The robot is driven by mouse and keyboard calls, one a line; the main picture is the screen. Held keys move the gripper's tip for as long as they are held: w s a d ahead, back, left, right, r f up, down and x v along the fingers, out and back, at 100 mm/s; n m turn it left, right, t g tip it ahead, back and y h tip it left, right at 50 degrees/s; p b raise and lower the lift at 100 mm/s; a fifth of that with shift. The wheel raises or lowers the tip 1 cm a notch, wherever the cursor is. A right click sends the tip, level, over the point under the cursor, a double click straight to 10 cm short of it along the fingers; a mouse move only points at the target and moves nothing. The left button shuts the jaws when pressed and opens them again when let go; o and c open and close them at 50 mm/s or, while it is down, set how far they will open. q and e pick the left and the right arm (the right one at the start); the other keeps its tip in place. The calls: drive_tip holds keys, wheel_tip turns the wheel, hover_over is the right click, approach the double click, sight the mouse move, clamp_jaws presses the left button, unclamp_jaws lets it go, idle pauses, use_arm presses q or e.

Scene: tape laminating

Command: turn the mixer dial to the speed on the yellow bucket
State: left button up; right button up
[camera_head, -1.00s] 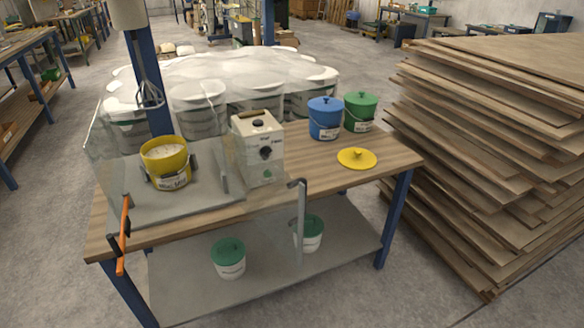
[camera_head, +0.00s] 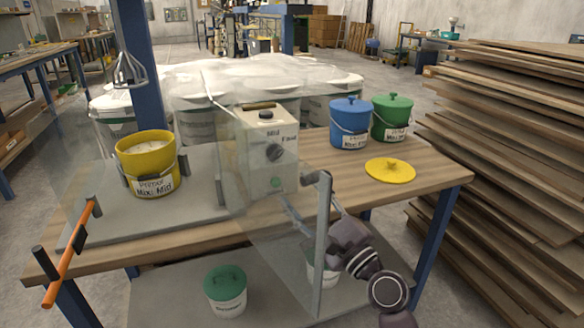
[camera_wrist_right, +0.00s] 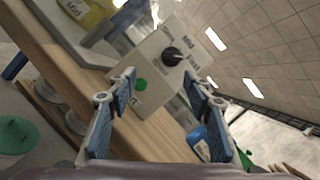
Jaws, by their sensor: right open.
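The mixer control box (camera_head: 263,170) is off-white and stands on the bench, with a black dial (camera_head: 274,153) on its front. The labels "Mid" and one that looks like "Fast" are near the dial; I cannot tell where its pointer sits. The yellow bucket (camera_head: 150,172) is open, full of pale material, and its label reads "Mix: Mid". My right gripper (camera_head: 290,208) is below and in front of the box, partly behind the clear guard. My left gripper is not in view.
A clear guard with a grey post (camera_head: 322,240) stands before the box. An orange-handled bar (camera_head: 70,255) is at the bench's left end. A blue bucket (camera_head: 350,122), green bucket (camera_head: 391,118) and yellow lid (camera_head: 390,171) are at right. Stacked boards (camera_head: 515,150) stand beyond.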

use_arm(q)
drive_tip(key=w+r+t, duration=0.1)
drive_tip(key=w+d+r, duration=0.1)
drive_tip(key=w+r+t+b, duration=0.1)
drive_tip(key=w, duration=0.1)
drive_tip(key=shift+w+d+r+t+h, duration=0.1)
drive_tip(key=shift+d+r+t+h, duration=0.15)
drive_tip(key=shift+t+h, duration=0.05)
use_arm(e)
drive_tip(key=w+a+r+m, duration=0.1)
drive_tip(key=w+a+r, duration=0.2)
drive_tip(key=w, duration=0.3)
drive_tip(key=shift+w+a+r+t, duration=0.35)
drive_tip(key=shift+w+r+t, duration=0.05)
drive_tip(key=shift+r, duration=0.2)
